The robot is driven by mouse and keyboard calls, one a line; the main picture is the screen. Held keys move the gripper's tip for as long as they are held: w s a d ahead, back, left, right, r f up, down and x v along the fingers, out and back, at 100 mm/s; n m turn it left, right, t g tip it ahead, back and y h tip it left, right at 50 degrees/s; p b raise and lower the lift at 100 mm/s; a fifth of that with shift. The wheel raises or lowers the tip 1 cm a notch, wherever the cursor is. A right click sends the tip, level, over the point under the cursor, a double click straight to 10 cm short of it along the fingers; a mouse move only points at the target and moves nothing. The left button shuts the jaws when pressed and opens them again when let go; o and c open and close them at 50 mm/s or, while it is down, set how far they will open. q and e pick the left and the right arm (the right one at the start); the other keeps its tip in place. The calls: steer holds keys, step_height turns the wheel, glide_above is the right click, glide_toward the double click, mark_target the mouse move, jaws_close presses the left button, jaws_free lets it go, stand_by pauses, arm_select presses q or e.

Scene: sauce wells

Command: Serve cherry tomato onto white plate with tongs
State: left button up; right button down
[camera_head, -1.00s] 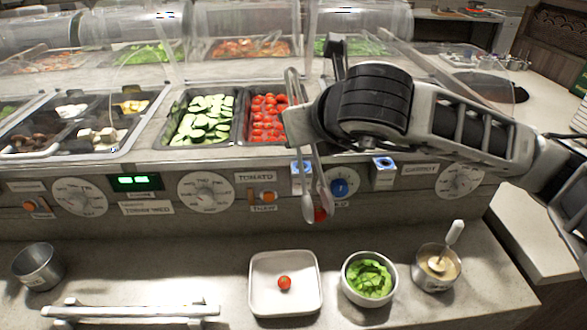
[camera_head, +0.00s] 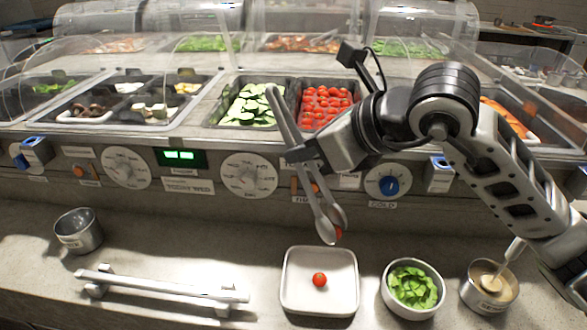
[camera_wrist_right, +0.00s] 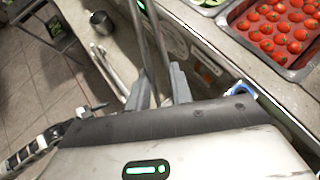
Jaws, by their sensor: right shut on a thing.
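The white plate (camera_head: 320,300) sits on the front counter with one cherry tomato (camera_head: 319,280) on it. My right gripper (camera_head: 296,154) is shut on the metal tongs (camera_head: 305,180), which hang tip-down above the back edge of the plate. A red cherry tomato (camera_head: 338,233) shows at the tong tips, apart from the plate. The tongs and gripper fingers (camera_wrist_right: 163,88) also show in the right wrist view, but the tips are hidden there. The tray of cherry tomatoes (camera_head: 352,92) is behind the gripper; it also shows in the right wrist view (camera_wrist_right: 262,58). My left gripper is not seen.
A bowl of green leaves (camera_head: 413,312) and a sauce cup with a ladle (camera_head: 488,302) stand right of the plate. A white rack (camera_head: 160,284) and a metal cup (camera_head: 78,231) are on the left. The cucumber tray (camera_head: 245,103) and clear guards are behind.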

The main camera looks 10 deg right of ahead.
arm_select(q)
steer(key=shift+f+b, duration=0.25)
steer(key=shift+b, duration=0.2)
arm_select(e)
steer(key=a+n+g+y, duration=0.1)
steer(key=s+a+n+g, duration=0.1)
steer(key=n, duration=0.1)
steer(key=shift+a+f+y, duration=0.1)
steer(key=shift+y, duration=0.3)
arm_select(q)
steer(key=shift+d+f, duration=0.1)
arm_select(e)
steer(key=shift+f, duration=0.1)
arm_select(q)
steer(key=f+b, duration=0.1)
steer(key=b, duration=0.2)
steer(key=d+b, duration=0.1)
steer(key=b, duration=0.2)
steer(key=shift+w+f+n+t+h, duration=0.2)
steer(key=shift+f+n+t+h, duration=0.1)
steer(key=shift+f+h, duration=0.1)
arm_select(e)
step_height(320, 180, down, 9)
